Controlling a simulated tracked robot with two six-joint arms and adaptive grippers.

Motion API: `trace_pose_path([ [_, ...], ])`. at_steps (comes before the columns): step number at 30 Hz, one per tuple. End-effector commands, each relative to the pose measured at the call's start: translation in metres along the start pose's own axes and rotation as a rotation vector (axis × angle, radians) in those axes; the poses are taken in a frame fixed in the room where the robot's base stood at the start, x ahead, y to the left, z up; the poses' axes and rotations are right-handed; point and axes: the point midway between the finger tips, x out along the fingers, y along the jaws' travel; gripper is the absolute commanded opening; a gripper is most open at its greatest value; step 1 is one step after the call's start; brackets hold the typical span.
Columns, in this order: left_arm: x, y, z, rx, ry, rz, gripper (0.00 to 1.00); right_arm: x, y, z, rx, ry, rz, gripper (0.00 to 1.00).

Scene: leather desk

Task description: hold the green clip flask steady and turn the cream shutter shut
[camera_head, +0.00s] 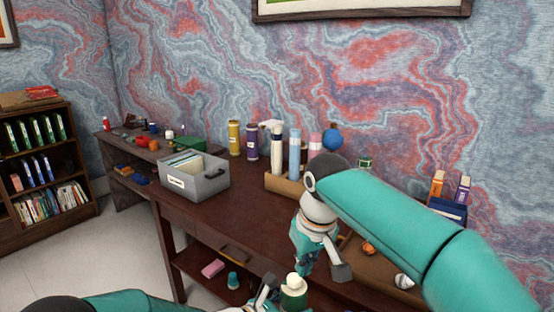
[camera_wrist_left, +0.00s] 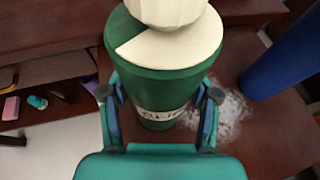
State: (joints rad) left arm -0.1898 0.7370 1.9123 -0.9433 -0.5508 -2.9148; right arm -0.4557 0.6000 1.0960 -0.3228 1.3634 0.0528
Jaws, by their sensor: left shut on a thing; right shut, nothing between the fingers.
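The green clip flask (camera_head: 293,301) stands at the front edge of the desk in the head view, and it fills the middle of the left wrist view (camera_wrist_left: 155,88). The cream shutter (camera_wrist_left: 185,45) lies across its top, with a green wedge of the top bare on the left side. A cream cap (camera_wrist_left: 165,12) rises above it, cut off by the frame. My left gripper (camera_wrist_left: 158,105) is shut on the flask's body, one finger on each side. My right gripper (camera_head: 325,270) is shut and empty, pointing down above and right of the flask, apart from it.
A blue cylinder (camera_wrist_left: 280,65) stands right of the flask in the left wrist view. A grey file box (camera_head: 205,183) and a wooden holder (camera_head: 285,184) of bottles stand farther back. A small orange ball (camera_head: 368,249) lies right of my right gripper. The desk's left-middle top is clear.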

Motion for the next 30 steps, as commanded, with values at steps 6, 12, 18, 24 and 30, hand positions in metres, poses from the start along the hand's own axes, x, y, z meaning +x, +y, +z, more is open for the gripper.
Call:
trace_pose_path([
  [6,0.000,0.000,0.000,0.000,0.000,0.000,0.90,0.000,0.000,0.000,0.000,0.000,0.000,0.00],
  [12,0.000,0.000,0.000,0.000,0.000,0.000,0.90,0.000,0.000,0.000,0.000,0.000,0.000,0.00],
  [18,-0.005,0.001,0.000,0.000,0.000,0.001,0.90,0.000,0.000,0.000,0.001,0.000,0.000,0.00],
  [24,-0.031,0.001,0.001,0.000,-0.002,0.002,0.90,0.000,0.000,0.000,0.000,0.000,0.000,0.00],
  [30,-0.072,0.002,0.000,-0.001,-0.001,0.004,0.90,0.000,0.000,0.000,0.000,0.000,0.000,0.00],
])
